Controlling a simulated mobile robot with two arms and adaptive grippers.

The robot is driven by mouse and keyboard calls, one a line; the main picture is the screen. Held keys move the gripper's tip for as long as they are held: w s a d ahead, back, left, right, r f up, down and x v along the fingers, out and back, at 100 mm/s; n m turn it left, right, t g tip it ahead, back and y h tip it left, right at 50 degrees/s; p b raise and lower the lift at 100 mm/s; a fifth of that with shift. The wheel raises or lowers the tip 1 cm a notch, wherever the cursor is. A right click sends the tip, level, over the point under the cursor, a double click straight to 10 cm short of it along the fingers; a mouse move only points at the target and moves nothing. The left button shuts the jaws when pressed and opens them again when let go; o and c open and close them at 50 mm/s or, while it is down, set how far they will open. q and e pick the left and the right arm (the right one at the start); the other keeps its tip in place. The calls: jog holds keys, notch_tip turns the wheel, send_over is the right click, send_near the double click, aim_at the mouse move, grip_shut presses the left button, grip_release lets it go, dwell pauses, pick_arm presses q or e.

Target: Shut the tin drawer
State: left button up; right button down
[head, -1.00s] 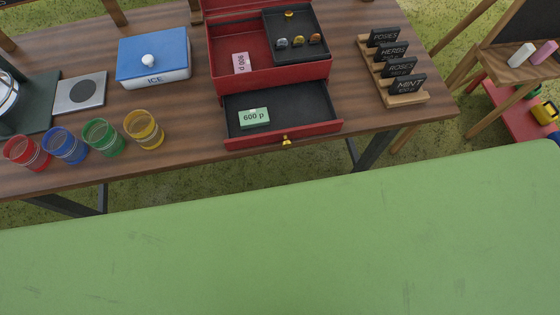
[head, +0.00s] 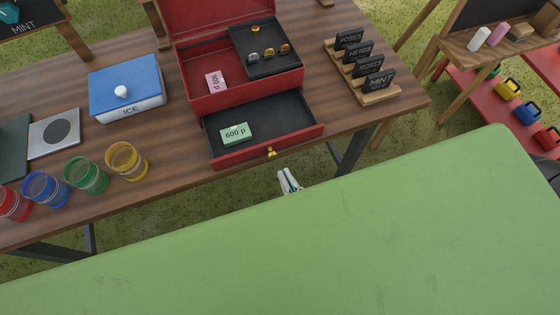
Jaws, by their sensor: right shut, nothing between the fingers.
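The red tin (head: 243,92) stands on the wooden table with its lid up. Its drawer (head: 292,139) is pulled out at the front, with a dark inside and a small brass knob (head: 271,153). A green "600 p" note bundle (head: 235,133) lies in the drawer. My right gripper (head: 285,172) shows small just below the table edge, in front of and slightly right of the knob. It is shut and empty, apart from the drawer. My left gripper is not in view.
A blue-lidded ICE box (head: 124,85) and several coloured glasses (head: 127,160) stand left of the tin. A rack of black name signs (head: 364,82) stands to the right. A broad green surface (head: 300,245) fills the foreground.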

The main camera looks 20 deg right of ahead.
aim_at(262, 127)
jog(key=shift+w+a+p, duration=0.2)
jog(key=shift+w+p, duration=0.2)
jog(key=shift+w, duration=1.45)
jog(key=shift+f, duration=0.1)
jog(key=w, duration=1.2)
jog(key=shift+a, duration=0.2)
jog(key=shift+w, duration=0.3)
jog(key=shift+r, duration=0.2)
